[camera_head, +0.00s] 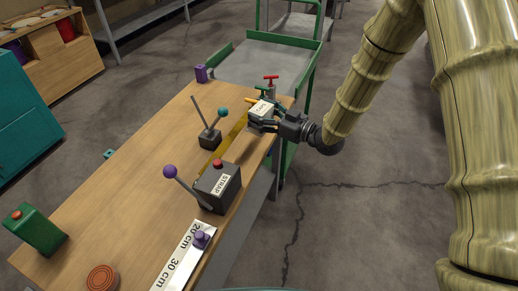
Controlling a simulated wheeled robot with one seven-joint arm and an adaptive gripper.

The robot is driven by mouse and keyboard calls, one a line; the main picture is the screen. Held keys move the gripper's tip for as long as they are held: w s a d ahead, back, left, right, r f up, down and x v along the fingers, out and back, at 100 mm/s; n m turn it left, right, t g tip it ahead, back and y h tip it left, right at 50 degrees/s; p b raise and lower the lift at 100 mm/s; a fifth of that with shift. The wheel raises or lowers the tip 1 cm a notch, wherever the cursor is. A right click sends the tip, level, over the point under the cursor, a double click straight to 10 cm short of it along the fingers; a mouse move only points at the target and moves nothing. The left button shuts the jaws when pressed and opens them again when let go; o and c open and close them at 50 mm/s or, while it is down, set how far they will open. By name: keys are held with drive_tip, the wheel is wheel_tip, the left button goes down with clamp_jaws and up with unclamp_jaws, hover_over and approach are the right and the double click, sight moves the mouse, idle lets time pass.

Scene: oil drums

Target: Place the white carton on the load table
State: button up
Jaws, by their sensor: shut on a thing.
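My gripper (264,120) is shut on a small white carton (262,107) with dark lettering on its top. It holds the carton over the far right edge of a wooden-topped table (150,140). I cannot tell whether the carton touches the tabletop. The fingers hide the carton's lower side. No label shows which surface is the load table.
On the tabletop are a dark box marked STRAP (217,187) with a purple-knobbed lever, a teal-knobbed lever (210,138), a ruler strip (182,258) and a green box (35,229). Red-handled valves (271,85) stand beyond the carton. A green cart (265,60) stands behind.

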drive_tip(key=shift+a+r+n+g+y, duration=0.25)
drive_tip(key=shift+r+n+g+y, duration=0.2)
drive_tip(key=shift+g, duration=0.25)
drive_tip(key=shift+a+r+n+g+y, duration=0.2)
drive_tip(key=shift+r+n+g+y, duration=0.15)
drive_tip(key=shift+n+g, duration=0.3)
drive_tip(key=shift+f, duration=5)
drive_tip(key=shift+f, duration=0.15)
drive_tip(key=o, duration=1.1)
drive_tip(key=shift+r+p, duration=0.2)
drive_tip(key=shift+p, duration=0.1)
drive_tip(key=b+v, duration=0.1)
drive_tip(key=v, duration=1.1)
